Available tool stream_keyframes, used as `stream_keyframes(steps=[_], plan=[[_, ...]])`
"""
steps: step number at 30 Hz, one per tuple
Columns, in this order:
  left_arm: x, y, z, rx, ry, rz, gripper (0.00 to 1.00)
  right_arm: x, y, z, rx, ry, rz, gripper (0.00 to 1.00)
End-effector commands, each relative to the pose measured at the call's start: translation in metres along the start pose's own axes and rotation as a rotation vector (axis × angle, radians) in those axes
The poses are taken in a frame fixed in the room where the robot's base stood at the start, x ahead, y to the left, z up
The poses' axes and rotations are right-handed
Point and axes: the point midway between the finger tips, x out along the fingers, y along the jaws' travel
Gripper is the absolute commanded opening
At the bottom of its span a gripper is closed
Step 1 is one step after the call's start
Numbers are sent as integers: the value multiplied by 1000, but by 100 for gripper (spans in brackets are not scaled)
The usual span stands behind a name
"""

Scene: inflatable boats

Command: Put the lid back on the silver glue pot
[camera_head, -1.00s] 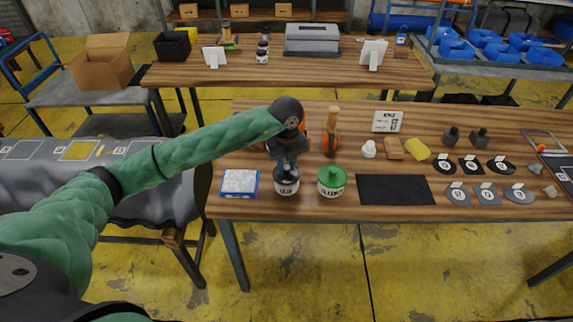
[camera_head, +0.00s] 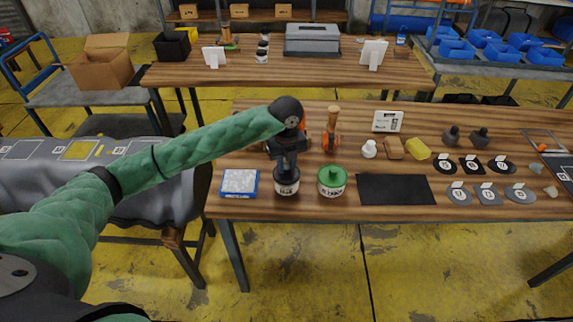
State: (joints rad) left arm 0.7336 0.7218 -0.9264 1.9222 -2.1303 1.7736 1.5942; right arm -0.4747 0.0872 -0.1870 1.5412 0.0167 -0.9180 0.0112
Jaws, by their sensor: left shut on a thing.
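The silver glue pot (camera_head: 287,187) stands near the front edge of the workbench, with a pale label on its side. My left gripper (camera_head: 287,163) points straight down over the pot and is shut on a dark lid (camera_head: 287,173). The lid is at the pot's mouth; whether it is seated cannot be told, as the gripper and lid hide the rim. A second pot with a green lid (camera_head: 332,176) stands just to the right, apart from my gripper. My right gripper is not in view.
A blue-and-white box (camera_head: 239,183) lies just left of the pot. A black mat (camera_head: 396,189) lies right of the green-lidded pot.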

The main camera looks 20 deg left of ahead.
Motion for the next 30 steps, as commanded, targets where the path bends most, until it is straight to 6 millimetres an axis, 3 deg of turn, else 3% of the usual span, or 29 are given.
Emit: stream_keyframes(steps=[8, 9, 12, 18, 22, 30], plan=[[0, 0, 0, 0, 0, 0, 1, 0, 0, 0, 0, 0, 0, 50], [0, 0, 0, 0, 0, 0, 28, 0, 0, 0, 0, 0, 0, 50], [0, 0, 0, 0, 0, 0, 47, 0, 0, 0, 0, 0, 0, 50], [0, 0, 0, 0, 0, 0, 47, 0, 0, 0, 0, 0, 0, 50], [0, 0, 0, 0, 0, 0, 69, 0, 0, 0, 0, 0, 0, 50], [0, 0, 0, 0, 0, 0, 69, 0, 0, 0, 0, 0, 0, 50]])
